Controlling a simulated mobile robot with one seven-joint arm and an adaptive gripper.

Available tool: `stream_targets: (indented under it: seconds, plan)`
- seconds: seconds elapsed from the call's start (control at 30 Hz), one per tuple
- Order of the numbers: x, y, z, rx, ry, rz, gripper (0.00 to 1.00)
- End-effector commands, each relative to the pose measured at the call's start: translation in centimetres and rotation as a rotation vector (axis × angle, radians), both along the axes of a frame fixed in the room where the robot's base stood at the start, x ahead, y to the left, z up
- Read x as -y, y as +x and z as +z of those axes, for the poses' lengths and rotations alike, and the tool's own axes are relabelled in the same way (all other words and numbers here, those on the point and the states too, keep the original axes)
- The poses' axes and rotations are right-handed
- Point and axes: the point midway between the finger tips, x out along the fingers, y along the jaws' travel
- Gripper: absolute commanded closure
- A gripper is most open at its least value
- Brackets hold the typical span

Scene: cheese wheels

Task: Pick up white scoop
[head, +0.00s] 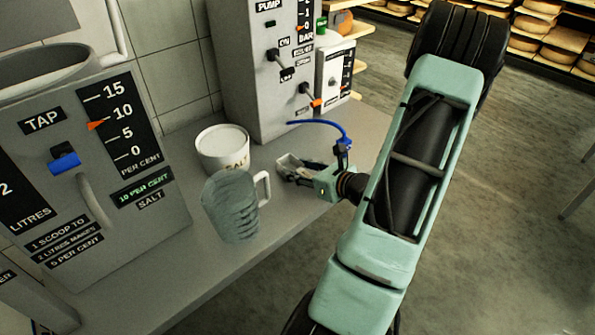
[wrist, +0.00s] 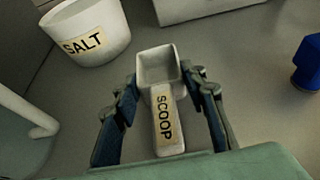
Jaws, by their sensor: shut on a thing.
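The white scoop (wrist: 158,68) has a square bowl and a handle labelled SCOOP. In the wrist view its handle points toward me, between the two fingers of my gripper (wrist: 160,88). The fingers are shut on the scoop near where bowl and handle meet. In the head view the scoop (head: 290,163) shows at the tip of my gripper (head: 305,174), low over the grey counter. I cannot tell whether it touches the counter.
A white salt tub (head: 222,150) and a clear jug (head: 232,208) stand on the counter (head: 215,270) left of my gripper. The tap panel (head: 90,170) is at the left, the pump unit (head: 265,75) behind. The counter's front edge lies below my arm.

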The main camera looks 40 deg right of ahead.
Motion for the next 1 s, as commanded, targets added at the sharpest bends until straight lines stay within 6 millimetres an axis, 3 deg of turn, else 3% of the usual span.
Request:
stream_targets:
  seconds: [0.27,0.4,0.67,0.8,1.0]
  plan:
    - [0.0,0.0,1.5,0.001,-0.003,0.001,0.85]
    - [0.0,0.0,3.8,0.001,-0.004,0.001,0.85]
    - [-1.6,-5.0,9.9,0.000,-0.004,-0.003,0.85]
    - [-2.9,-9.2,11.5,0.000,0.000,-0.006,0.85]
    - [-3.8,-11.5,13.0,-0.002,0.007,-0.002,0.85]
